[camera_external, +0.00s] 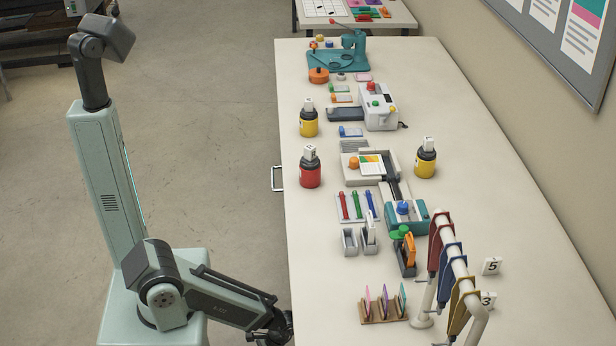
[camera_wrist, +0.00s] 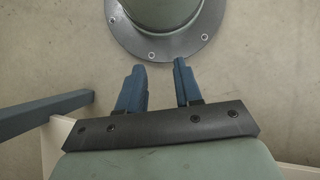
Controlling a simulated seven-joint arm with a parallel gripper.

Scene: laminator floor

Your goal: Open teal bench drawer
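The long bench (camera_external: 470,210) has a pale top. A metal loop handle (camera_external: 278,178) sticks out from its left side, about halfway along. The drawer front is hidden below the tabletop edge, so I see no teal front and cannot tell whether the drawer is open or shut. My gripper (camera_external: 280,330) is low at the picture's bottom, beside the bench's near left edge and well apart from the handle. In the wrist view, my gripper (camera_wrist: 158,80) has two blue fingers spread with an empty gap, over the floor.
A blue-grey bar (camera_wrist: 45,112) and a white edge lie left of my gripper in the wrist view. Bottles, pens and tools stand on the bench, including a red bottle (camera_external: 310,168) near the handle. The floor (camera_external: 215,130) left of the bench is clear.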

